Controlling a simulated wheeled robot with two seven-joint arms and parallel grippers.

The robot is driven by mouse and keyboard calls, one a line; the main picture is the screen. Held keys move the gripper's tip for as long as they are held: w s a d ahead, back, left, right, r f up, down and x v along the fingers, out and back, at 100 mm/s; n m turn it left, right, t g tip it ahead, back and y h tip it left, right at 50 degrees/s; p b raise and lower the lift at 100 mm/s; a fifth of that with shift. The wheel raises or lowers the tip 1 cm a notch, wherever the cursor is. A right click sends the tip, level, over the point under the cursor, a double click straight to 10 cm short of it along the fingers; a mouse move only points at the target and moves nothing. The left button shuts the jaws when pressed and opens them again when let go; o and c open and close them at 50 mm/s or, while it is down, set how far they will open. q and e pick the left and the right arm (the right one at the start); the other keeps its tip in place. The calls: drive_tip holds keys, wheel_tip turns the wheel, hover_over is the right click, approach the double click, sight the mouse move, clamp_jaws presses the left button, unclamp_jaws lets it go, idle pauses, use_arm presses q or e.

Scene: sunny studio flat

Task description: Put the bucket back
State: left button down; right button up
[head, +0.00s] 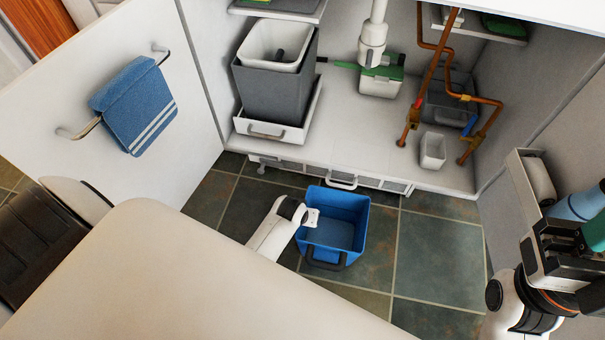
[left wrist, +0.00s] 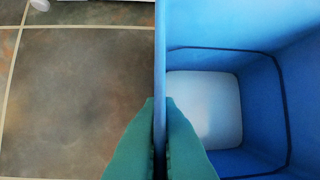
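The blue bucket (head: 358,229) is upright over the tiled floor, in front of the open cabinet. I cannot tell whether its base touches the floor. Its dark handle (head: 325,262) hangs at its near side. My left gripper (head: 310,218) is at the bucket's left rim. In the left wrist view, the green fingers of my left gripper (left wrist: 160,135) are shut on the bucket's wall (left wrist: 161,60), one finger on each side. The bucket looks empty inside. My right gripper (head: 565,235) is at the lower right by the door rack; its finger opening is unclear.
The cabinet floor (head: 350,135) has a bare stretch at its front middle. A grey bin (head: 275,95) stands left on a pull-out tray (head: 270,130). Copper pipes (head: 435,75), a small white container (head: 433,150) and a grey crate (head: 445,105) are right. A towel (head: 135,105) hangs on the left door.

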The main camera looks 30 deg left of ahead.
use_arm(q)
drive_tip(key=shift+w, duration=0.1)
drive_tip(key=shift+f, duration=0.2)
drive_tip(key=c, duration=1.6)
unclamp_jaws()
drive_tip(key=shift+c, duration=0.2)
